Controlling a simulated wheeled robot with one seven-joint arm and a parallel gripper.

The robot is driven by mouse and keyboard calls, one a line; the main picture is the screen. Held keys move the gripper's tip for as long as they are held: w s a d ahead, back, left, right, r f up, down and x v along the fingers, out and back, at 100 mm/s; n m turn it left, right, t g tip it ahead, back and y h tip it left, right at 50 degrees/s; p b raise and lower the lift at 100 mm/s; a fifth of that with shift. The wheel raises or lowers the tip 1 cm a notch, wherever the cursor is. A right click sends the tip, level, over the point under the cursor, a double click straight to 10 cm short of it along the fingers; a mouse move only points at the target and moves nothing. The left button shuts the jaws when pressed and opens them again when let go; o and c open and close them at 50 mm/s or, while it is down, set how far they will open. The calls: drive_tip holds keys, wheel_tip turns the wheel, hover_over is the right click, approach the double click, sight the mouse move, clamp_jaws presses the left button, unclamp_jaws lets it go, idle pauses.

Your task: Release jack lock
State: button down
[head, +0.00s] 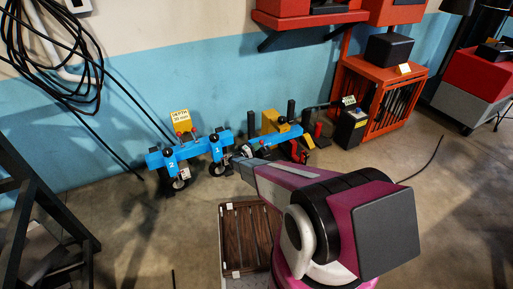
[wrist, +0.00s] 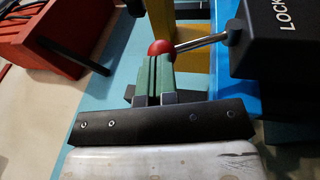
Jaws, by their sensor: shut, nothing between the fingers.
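A lever with a red ball knob (wrist: 161,48) and a metal rod (wrist: 203,42) runs out from a black box (wrist: 275,38) marked with letters reading "LOCK", cut off at the frame edge. My gripper (wrist: 152,62) has green fingers pressed together and empty. Its tips are right at the red knob; I cannot tell whether they touch. In the head view, blue jack units (head: 185,152) stand on the floor by the wall, with white numbers 1 and 2 on the left ones. My arm's end hides part of the units to their right.
A yellow sign reading "DEPTH 35 mm" (head: 181,120) stands behind the jacks. An orange cage (head: 378,98) stands at the right wall, and a brown slatted crate (head: 229,240) lies in front. A dark metal frame (head: 50,215) is at left. Floor between the frame and crate is mostly open.

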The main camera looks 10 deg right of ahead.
drive_tip(key=shift+w+d+r+m+g+y, duration=0.1)
drive_tip(key=shift+d+r+m+g+y, duration=0.3)
drive_tip(key=shift+d+r+y, duration=0.5)
drive_tip(key=d+g+y, duration=0.1)
drive_tip(key=w+d+r+g+y, duration=0.1)
drive_tip(key=y, duration=0.1)
drive_tip(key=shift+r, duration=0.1)
drive_tip(key=shift+w+d+m+g+y, duration=0.15)
drive_tip(key=shift+w+d+g+y, duration=0.05)
drive_tip(key=shift+d+y, duration=0.35)
drive_tip(key=shift+w+d+m+g+y, duration=0.1)
drive_tip(key=shift+w+d+g+y, duration=0.1)
drive_tip(key=shift+d+y, duration=0.35)
drive_tip(key=shift+w+d+m+g+y, duration=0.2)
drive_tip(key=shift+d+y, duration=0.2)
drive_tip(key=shift+d, duration=0.45)
drive_tip(key=r+v, duration=0.1)
drive_tip(key=v, duration=1.3)
drive_tip(key=shift+d, duration=0.2)
drive_tip(key=shift+r, duration=0.1)
